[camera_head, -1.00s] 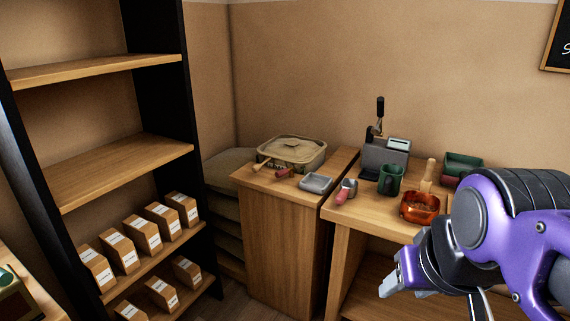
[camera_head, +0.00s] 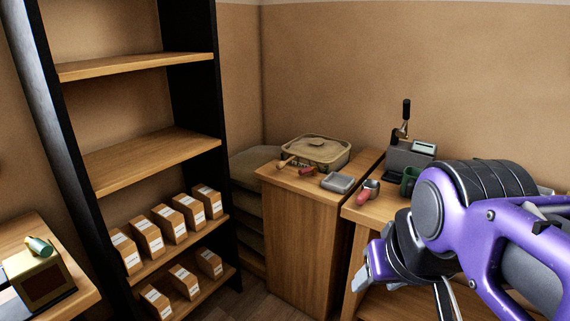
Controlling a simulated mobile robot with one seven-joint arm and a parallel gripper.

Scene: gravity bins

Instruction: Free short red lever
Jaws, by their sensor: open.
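No part that I can clearly tell as a short red lever shows. A small red piece (camera_head: 307,172) lies at the front of the lidded beige container on the wooden cabinet; its exact form is too small to tell. A scoop with a red handle (camera_head: 366,194) lies on the wooden table to the right. My gripper (camera_head: 402,290) is at the lower right, open and empty, in front of the table and apart from these things. My purple arm hides much of the table.
The lidded container (camera_head: 317,153) and a grey tray (camera_head: 338,182) sit on the cabinet (camera_head: 300,235). A grey machine (camera_head: 409,158) with an upright black handle stands behind a green mug (camera_head: 409,181). A shelf (camera_head: 150,160) holds several brown packets. A gold box (camera_head: 40,277) stands lower left.

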